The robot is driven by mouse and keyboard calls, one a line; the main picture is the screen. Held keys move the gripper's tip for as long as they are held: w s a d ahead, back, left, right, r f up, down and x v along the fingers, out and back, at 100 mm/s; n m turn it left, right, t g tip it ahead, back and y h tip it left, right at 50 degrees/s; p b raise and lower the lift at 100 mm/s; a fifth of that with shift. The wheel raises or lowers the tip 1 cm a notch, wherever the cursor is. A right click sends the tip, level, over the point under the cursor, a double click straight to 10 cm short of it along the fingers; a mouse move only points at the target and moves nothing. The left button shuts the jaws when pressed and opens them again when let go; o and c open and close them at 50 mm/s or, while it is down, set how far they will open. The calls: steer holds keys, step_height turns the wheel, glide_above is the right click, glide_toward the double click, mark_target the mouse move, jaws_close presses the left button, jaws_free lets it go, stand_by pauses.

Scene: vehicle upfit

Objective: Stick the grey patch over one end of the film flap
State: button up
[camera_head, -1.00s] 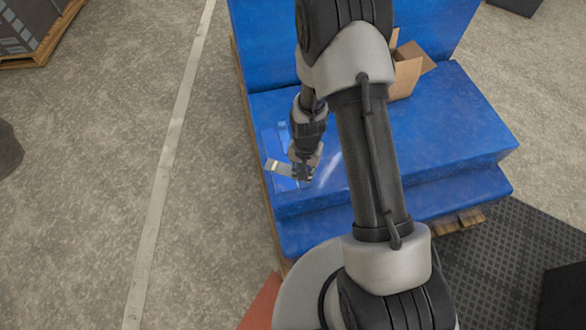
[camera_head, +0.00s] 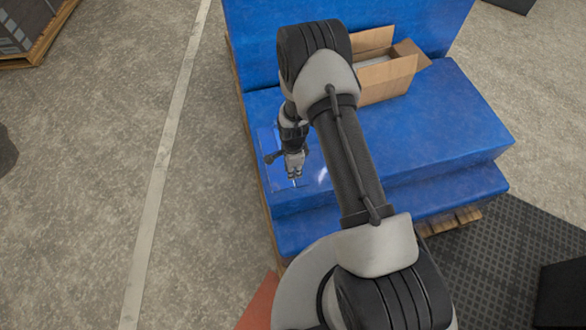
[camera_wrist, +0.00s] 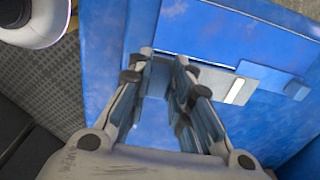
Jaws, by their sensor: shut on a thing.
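My gripper (camera_head: 294,178) is low over the left part of the blue wrapped load (camera_head: 440,130). In the wrist view, my gripper (camera_wrist: 166,66) is closed on the grey patch (camera_wrist: 212,80), which extends right from the fingertips. The film flap (camera_wrist: 225,35) shows as a blue, straight-edged panel beyond the fingertips. The fingers hide part of the patch and the flap edge.
An open cardboard box (camera_head: 388,80) stands on the load to the right of my arm. A taller blue block (camera_head: 370,14) rises behind. The load rests on a wooden pallet (camera_head: 462,218).

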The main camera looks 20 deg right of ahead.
steer(key=shift+a, duration=0.1)
steer(key=shift+f+b, duration=0.2)
steer(key=shift+b, duration=0.1)
steer(key=shift+f+b, duration=2.55)
steer(key=shift+f, duration=0.35)
steer(key=shift+f+b, duration=0.35)
steer(key=shift+f, duration=0.05)
steer(key=o, duration=0.9)
step_height(320, 180, up, 12)
steer(key=shift+r, duration=0.1)
